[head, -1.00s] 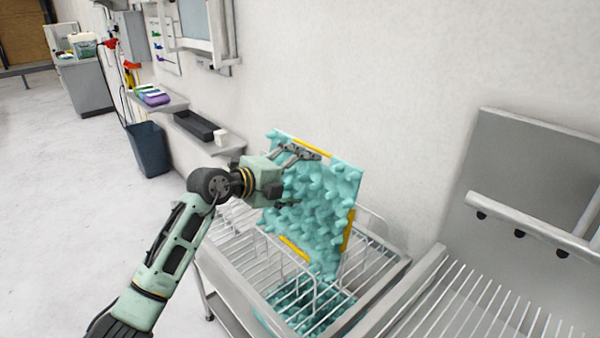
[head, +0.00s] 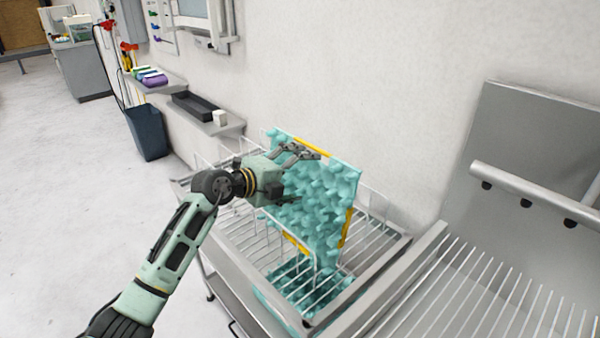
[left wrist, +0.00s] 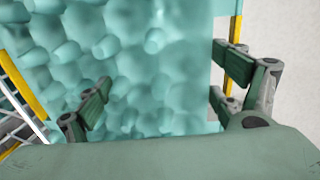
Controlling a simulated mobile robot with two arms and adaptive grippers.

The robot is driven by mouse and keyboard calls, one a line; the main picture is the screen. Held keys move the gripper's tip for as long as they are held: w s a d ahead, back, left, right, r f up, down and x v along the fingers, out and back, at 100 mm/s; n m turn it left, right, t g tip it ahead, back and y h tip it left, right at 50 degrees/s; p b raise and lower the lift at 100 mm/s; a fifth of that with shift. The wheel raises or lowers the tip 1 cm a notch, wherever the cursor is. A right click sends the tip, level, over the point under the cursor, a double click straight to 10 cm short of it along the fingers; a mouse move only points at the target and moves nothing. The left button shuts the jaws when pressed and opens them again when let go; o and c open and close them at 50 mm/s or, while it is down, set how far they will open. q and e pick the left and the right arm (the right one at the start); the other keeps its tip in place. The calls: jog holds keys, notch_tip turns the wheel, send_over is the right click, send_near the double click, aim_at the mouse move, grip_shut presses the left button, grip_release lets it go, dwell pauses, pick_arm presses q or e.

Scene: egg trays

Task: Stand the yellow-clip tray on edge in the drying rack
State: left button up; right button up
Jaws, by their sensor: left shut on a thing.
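The yellow-clip tray (head: 325,195) is a teal, knobbed egg tray with yellow clips on its edges. It stands on edge, roughly upright, at the drying rack (head: 377,262), with its lower part among the wire dividers. Whether its bottom edge rests on the rack floor I cannot tell. My left gripper (head: 300,177) is shut on the tray near its upper left part. In the left wrist view the tray (left wrist: 140,60) fills most of the picture, with my left gripper's fingers (left wrist: 165,85) at either side. My right gripper is not in view.
Another teal tray (head: 310,287) shows low under the rack's wires. A wired metal drainer (head: 480,290) with a tall back panel is at the right. The wall is close behind the rack. A shelf with a black tray (head: 194,106) and a dark bin (head: 147,132) are at the back left.

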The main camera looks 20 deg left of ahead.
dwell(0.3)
pick_arm(q)
jog(key=o, duration=1.2)
jog(key=shift+c, duration=0.2)
jog(key=shift+p+v, duration=1.05)
jog(key=shift+v, duration=0.3)
jog(key=p+v, duration=0.3)
jog(key=v, duration=0.2)
jog(key=shift+s+a, duration=0.1)
jog(key=shift+s, duration=0.05)
